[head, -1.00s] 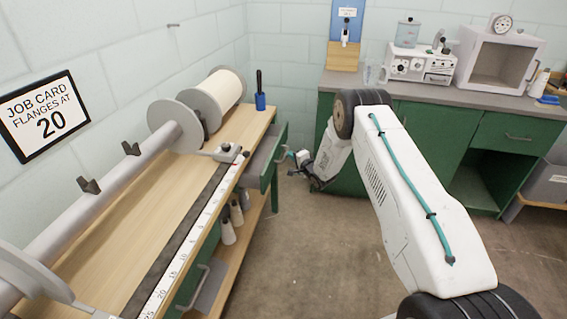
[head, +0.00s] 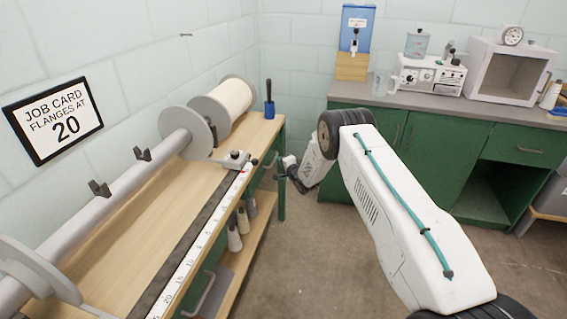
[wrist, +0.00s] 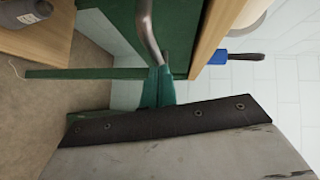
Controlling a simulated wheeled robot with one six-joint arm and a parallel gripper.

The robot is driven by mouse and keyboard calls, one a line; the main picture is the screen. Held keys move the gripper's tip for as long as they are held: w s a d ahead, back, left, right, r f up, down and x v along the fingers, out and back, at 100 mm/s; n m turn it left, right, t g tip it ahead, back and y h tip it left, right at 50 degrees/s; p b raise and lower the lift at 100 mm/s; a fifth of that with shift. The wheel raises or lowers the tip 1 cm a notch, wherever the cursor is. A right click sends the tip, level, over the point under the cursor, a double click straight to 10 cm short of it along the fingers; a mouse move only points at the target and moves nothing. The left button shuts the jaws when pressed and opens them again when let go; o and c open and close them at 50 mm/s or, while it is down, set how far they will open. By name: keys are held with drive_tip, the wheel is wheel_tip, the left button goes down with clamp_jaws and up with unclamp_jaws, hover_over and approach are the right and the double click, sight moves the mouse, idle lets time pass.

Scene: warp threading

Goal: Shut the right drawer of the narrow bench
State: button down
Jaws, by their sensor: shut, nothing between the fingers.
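The narrow bench (head: 150,225) runs along the left wall with a wooden top. Its right drawer (head: 262,178) is at the far end, with its green front close under the top edge. Whether a small gap is left cannot be told. In the wrist view the green drawer front (wrist: 182,45) and its curved metal handle (wrist: 148,28) are just ahead of my gripper. My gripper (wrist: 158,86) is shut with empty teal fingers, at or very near the drawer front beside the handle. It also shows in the head view (head: 282,172), small and partly hidden.
A spool beam (head: 165,150) and a white ruler strip (head: 205,230) lie along the bench. A blue holder (head: 269,108) stands at its far end. White cones (head: 238,228) sit on the lower shelf. A green cabinet (head: 400,150) stands behind; the floor (head: 330,245) between is clear.

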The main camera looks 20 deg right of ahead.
drive_tip(key=shift+a+r, duration=0.15)
drive_tip(key=shift+a, duration=0.25)
drive_tip(key=s+d+r, duration=0.2)
drive_tip(key=s+d, duration=0.4)
drive_tip(key=s, duration=0.5)
drive_tip(key=shift+s+d, duration=0.2)
drive_tip(key=shift+s, duration=0.15)
